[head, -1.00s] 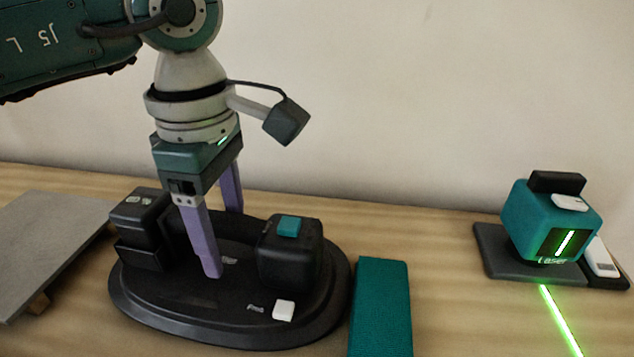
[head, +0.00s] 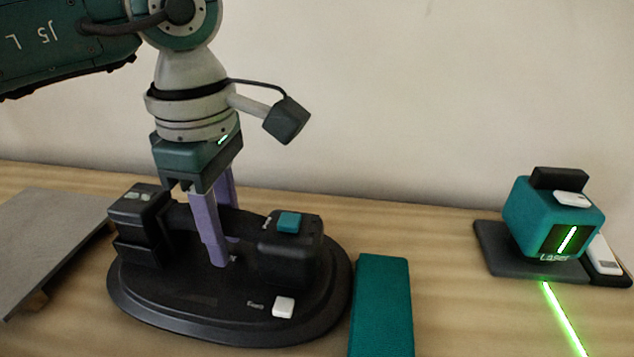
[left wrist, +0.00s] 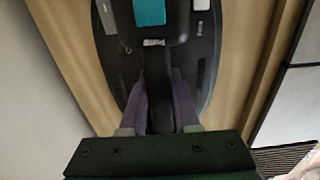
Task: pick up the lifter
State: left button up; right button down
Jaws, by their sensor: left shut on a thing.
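The lifter (head: 200,318) is a black device with an oval base, a block at each end and a bar across the middle. It stands on the wooden table. A teal button and a white button show on its right side. My left gripper (head: 219,250) points down over its middle, its purple fingers shut on the lifter's bar. In the left wrist view the lifter (left wrist: 118,55) lies ahead, and the fingers of my left gripper (left wrist: 159,105) flank the bar. The exact fingertip contact is partly hidden. My right gripper is not in view.
A grey slab (head: 45,235) on a low support lies left of the lifter. A teal block (head: 382,300) lies close to its right. A teal laser unit (head: 545,215) on a dark plate stands far right, casting a green line. A pale wall is behind.

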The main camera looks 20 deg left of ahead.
pick_arm(q)
grip_shut()
jog(key=shift+r, duration=0.1)
